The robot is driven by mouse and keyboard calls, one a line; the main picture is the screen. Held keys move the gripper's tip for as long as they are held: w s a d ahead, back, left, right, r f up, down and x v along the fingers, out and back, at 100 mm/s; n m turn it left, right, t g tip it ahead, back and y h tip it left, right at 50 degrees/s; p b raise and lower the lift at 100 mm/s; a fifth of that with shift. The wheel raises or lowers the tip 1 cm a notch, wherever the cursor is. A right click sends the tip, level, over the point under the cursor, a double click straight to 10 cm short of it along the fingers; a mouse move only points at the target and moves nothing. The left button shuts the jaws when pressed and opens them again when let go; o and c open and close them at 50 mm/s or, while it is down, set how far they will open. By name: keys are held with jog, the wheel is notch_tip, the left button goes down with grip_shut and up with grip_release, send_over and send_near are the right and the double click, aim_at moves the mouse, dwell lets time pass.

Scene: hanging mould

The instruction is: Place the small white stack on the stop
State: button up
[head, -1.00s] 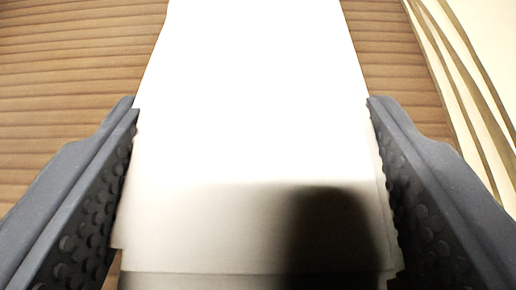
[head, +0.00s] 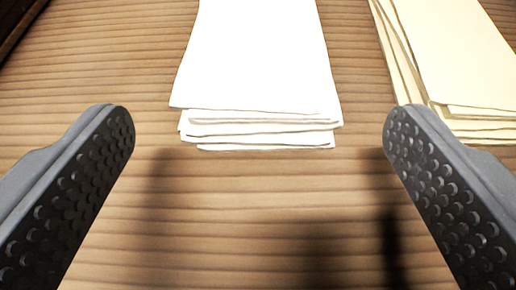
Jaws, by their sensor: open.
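The small white stack (head: 256,60) lies on the wooden surface at the top middle of the head view. Its near edges show several slightly uneven layers, and its far end is cut off by the frame. My gripper (head: 258,125) is open, with one dark studded finger at the left and one at the right. The fingers are wide apart, nothing is between their pads, and the stack lies ahead of them with bare wood in front of it. I cannot make out the stop in this view.
A cream-coloured stack (head: 465,60) of several layers lies at the upper right, close to my right finger. A dark edge (head: 18,28) shows in the top left corner. The wooden surface (head: 250,220) is bare in the near middle, with shadows on it.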

jog(key=shift+p+v, duration=0.3)
jog(key=shift+v, duration=2.4)
jog(key=shift+r, duration=0.1)
